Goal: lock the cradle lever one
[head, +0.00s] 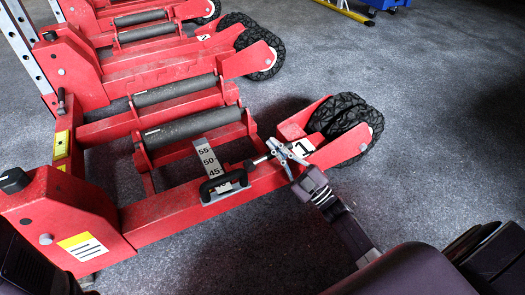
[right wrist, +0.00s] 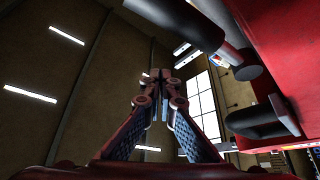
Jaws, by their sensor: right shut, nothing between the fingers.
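The red trolley jack's nearest beam carries a white label "1" (head: 303,147) near its wheel end. A black looped handle (head: 224,186) sits on that beam beside a scale strip (head: 209,160) marked 45, 50 and 55. A short dark lever with a thin rod (head: 256,163) lies between the handle and the label. My right gripper (head: 283,152) is shut and empty at the lever's right end; I cannot tell if they touch. In the right wrist view its fingertips (right wrist: 160,76) meet, left of and apart from a black knobbed part (right wrist: 247,67). My left gripper is not in view.
Black rollers (head: 186,129) lie between the red beams. A black wheel (head: 347,116) stands at the beam's right end. Another black knob (head: 14,180) sits on the near left red block. More beams and wheels stand behind.

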